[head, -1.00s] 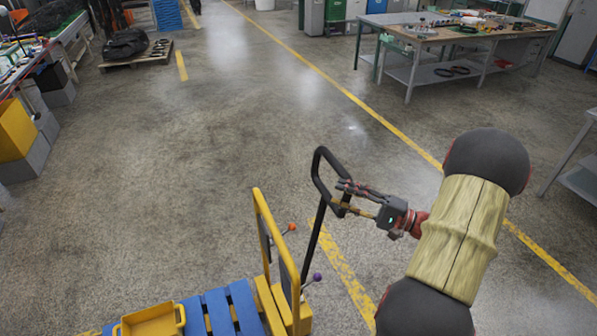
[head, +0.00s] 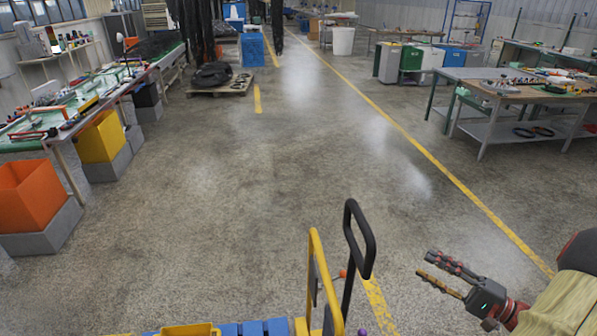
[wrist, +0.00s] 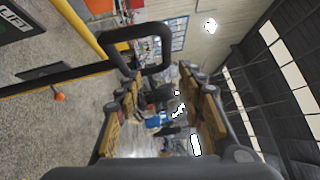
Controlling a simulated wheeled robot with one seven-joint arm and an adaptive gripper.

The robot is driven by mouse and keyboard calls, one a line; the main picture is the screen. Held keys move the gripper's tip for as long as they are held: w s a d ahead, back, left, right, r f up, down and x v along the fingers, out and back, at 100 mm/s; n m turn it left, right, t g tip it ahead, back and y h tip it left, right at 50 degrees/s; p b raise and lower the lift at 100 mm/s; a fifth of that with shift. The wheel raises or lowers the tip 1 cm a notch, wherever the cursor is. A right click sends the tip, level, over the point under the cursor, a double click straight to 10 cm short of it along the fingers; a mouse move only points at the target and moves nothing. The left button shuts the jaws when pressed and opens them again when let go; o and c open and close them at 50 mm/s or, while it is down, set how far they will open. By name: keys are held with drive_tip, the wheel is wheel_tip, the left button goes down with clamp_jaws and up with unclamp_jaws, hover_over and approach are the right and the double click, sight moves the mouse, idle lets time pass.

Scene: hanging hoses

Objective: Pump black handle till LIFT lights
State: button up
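The black handle (head: 361,238) is a loop on a black bar, rising beside the yellow frame (head: 318,262) of a cart at the bottom of the head view. My gripper (head: 426,264) is to the right of the handle, apart from it, with its fingers pointing left. In the wrist view the handle (wrist: 163,50) lies beyond the fingers to the upper left. The finger pads (wrist: 160,115) are spread with nothing between them. A LIFT label (wrist: 12,19) shows at the upper left corner, partly cut off; I cannot tell whether it is lit.
An orange-knobbed lever (head: 342,273) and a purple knob (head: 362,332) are on the cart. A yellow tray (head: 190,330) and blue slats (head: 255,328) show at the bottom edge. Workbenches stand at left and right. The floor beyond the cart is clear.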

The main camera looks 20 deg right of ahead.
drive_tip(key=s+a+f+g+h, duration=0.1)
drive_tip(key=s+a+f+g, duration=0.3)
drive_tip(key=a+g, duration=0.3)
drive_tip(key=s+a+f+g, duration=0.3)
drive_tip(key=a+f+g, duration=0.2)
drive_tip(key=a+g, duration=0.15)
drive_tip(key=w+a+r+n+t+h, duration=0.2)
drive_tip(key=a+r+n+h, duration=0.6)
drive_tip(key=a+r+n, duration=0.5)
drive_tip(key=a+r, duration=0.5)
drive_tip(key=a, duration=0.2)
drive_tip(key=shift+r+n+h, duration=0.3)
drive_tip(key=shift+r+n, duration=0.1)
drive_tip(key=shift+a, duration=0.1)
